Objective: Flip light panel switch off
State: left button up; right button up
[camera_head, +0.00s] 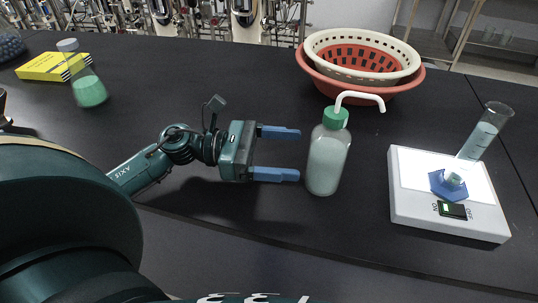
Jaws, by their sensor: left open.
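The white light panel (405,208) lies on the black bench at the right, its top glowing bright white. Its switch (453,210) is a small black and green rocker on the front edge, with lettering at both ends. A graduated cylinder (485,132) with a blue base stands on the panel, just behind the switch. My left gripper (281,153) is open and empty, with blue fingers pointing right. It is left of the wash bottle, well apart from the panel. My right gripper is not in view.
A wash bottle (327,162) with a green cap stands between my left gripper and the panel. Stacked baskets (361,56) sit behind it. A flask (88,88) of green liquid and a yellow box (42,67) are at the far left. The bench front is clear.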

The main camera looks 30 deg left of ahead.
aim_at(456, 210)
jog(key=k, duration=1.5)
